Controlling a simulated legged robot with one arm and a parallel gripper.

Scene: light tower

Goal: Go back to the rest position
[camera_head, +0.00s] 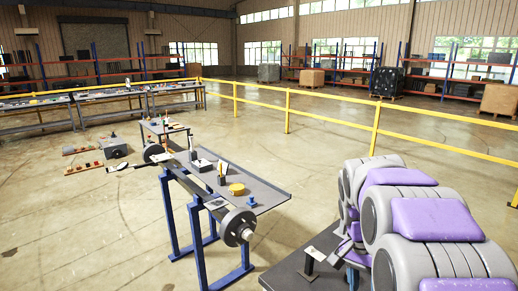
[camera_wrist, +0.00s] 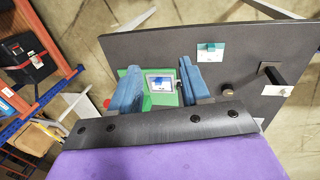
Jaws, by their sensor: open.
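In the wrist view my gripper (camera_wrist: 159,67) shows two blue fingers spread apart. A green block with a small grey screen (camera_wrist: 162,85) lies in view between them; I cannot tell whether either finger touches it. Beyond the fingers is a dark tabletop (camera_wrist: 150,45). In the head view my grey and purple arm fills the lower right and hides most of the gripper.
A dark table (camera_head: 287,275) with a small stand (camera_head: 314,255) is close to my arm in the head view. A blue-legged bench (camera_head: 250,187) holds several small items. A yellow railing (camera_head: 330,118) crosses behind.

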